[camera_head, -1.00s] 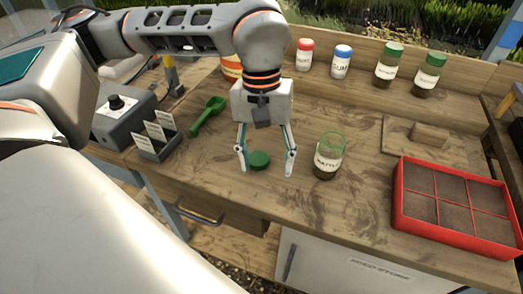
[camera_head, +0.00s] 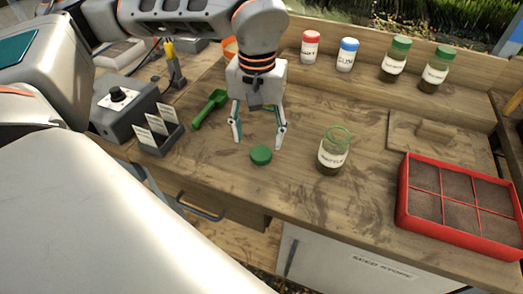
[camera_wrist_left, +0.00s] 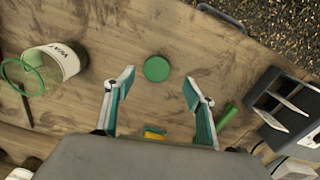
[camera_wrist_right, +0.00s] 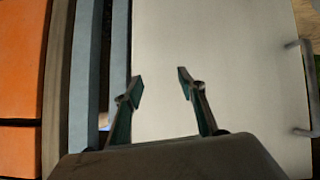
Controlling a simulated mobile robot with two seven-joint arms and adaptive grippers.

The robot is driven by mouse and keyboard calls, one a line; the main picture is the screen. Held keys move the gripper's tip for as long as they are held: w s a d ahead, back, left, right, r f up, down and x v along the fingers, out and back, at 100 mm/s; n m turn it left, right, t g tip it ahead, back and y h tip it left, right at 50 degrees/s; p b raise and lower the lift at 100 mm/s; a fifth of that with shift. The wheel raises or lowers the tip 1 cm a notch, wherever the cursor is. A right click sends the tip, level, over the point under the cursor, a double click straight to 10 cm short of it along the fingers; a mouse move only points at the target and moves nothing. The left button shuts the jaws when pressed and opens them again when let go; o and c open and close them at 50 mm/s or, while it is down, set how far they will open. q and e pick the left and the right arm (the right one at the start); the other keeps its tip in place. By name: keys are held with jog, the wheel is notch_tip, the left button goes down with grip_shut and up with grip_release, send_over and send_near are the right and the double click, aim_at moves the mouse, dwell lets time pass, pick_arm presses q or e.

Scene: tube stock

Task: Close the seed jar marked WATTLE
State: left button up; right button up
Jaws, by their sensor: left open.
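The open glass jar (camera_head: 333,156) stands upright on the bench, its rim bare and dark contents low inside. Its label reads "WAT…" in the left wrist view (camera_wrist_left: 62,62), the rest turned from sight. A round green lid (camera_head: 261,155) lies flat on the bench left of the jar; it also shows in the left wrist view (camera_wrist_left: 157,68). My left gripper (camera_head: 259,142) is open and empty, on the far side of the lid in the head view, fingers pointing down. My right gripper (camera_wrist_right: 159,80) is open and empty, facing a pale panel away from the bench top.
A red seed tray (camera_head: 455,205) sits at the right. Capped jars (camera_head: 396,60) stand on the back shelf. A green scoop (camera_head: 209,108), a card holder (camera_head: 158,132) and a grey box with a knob (camera_head: 120,103) are at the left. Bench around the lid is clear.

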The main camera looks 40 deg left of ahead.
aim_at(261, 153)
pick_arm(q)
jog(key=f, duration=0.3)
jog(key=f+b, duration=0.1)
jog(key=f, duration=0.1)
jog(key=shift+w+d+f, duration=0.1)
jog(key=shift+w+d, duration=0.1)
jog(key=shift+w, duration=0.1)
jog(key=c, duration=0.8)
